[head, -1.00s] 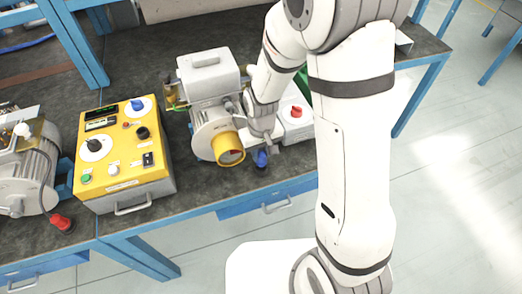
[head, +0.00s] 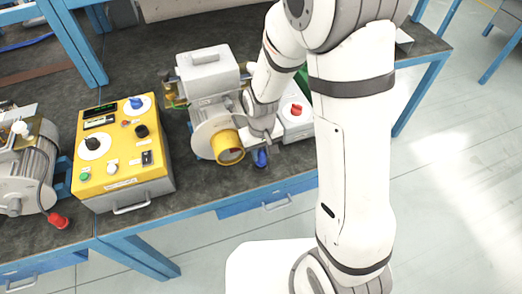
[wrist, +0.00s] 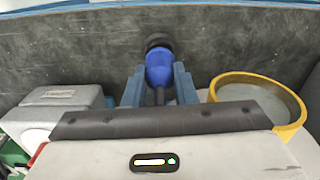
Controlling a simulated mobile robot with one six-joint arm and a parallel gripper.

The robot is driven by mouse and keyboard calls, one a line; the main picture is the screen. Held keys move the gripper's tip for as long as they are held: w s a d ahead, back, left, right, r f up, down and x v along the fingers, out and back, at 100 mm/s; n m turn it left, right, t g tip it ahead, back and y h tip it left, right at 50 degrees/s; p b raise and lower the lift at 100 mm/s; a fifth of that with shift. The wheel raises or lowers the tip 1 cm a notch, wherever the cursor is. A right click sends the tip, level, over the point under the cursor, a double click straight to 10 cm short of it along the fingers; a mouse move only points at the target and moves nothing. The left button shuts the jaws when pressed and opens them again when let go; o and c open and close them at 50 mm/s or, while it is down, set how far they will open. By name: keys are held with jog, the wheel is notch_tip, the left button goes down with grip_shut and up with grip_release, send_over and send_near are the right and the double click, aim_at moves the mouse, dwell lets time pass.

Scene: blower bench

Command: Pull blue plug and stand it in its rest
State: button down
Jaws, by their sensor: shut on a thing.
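The blue plug (head: 261,158) is at the bench's front side, just right of the blower's yellow-rimmed opening (head: 228,147). In the wrist view the blue plug (wrist: 159,68) has a black end away from me and a dark cord or stem on my side. My gripper (wrist: 159,82) is shut on it, with one blue finger on each side. In the head view my gripper (head: 262,138) is small and partly merged with the plug. I cannot pick out the plug's rest in either view.
The blower (head: 208,85) stands close on the left, its yellow ring (wrist: 295,100) near my gripper. A grey box with a red knob (head: 297,110) is close on the right. A yellow control panel (head: 122,150) stands further left. The bench's front edge is near.

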jog(key=shift+f+b, duration=0.45)
jog(key=shift+f, duration=0.1)
jog(key=c, duration=1.1)
grip_release()
jog(key=shift+r, duration=0.1)
notch_tip(320, 180, up, 8)
jog(key=shift+f, duration=0.15)
